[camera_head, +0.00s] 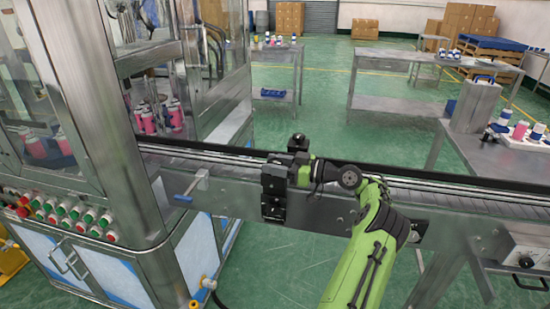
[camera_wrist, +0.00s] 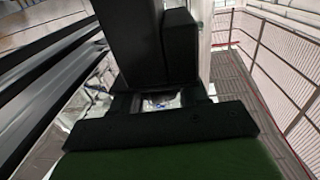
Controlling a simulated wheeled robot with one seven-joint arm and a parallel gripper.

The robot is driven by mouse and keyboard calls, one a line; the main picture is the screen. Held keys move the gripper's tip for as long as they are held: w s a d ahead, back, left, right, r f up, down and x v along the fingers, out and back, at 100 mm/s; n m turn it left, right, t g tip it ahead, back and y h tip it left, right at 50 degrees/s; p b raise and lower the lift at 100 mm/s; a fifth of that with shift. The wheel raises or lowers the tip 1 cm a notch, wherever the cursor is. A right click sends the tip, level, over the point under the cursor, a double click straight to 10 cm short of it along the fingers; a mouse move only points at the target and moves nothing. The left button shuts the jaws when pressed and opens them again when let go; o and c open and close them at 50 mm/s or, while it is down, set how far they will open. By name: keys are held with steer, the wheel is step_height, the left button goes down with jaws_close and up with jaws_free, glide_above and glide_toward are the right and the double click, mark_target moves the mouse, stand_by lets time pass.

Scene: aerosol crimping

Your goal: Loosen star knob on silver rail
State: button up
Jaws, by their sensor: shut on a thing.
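The silver rail (camera_head: 228,197) is the long metal side of the conveyor, crossing the head view from the cabinet to the right edge. My green arm reaches in from the lower right, and my black gripper (camera_head: 273,180) is at the near face of the rail, left of its wrist. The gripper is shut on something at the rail. The star knob is hidden by the gripper, so its shape and how far it is turned cannot be told. In the wrist view, dark gripper parts (camera_wrist: 155,45) fill the middle and cover the gripped spot.
A glass-walled machine (camera_head: 85,110) with a button panel stands at left. A control box (camera_head: 525,262) is at lower right. Tables with bottles stand behind; green floor between is clear.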

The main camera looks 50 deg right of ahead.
stand_by(0.3)
steer(key=o, duration=1)
steer(key=shift+o, duration=0.2)
steer(key=p+v, duration=0.4)
steer(key=v, duration=1.1)
steer(key=shift+s+d, duration=0.25)
steer(key=shift+s, duration=0.05)
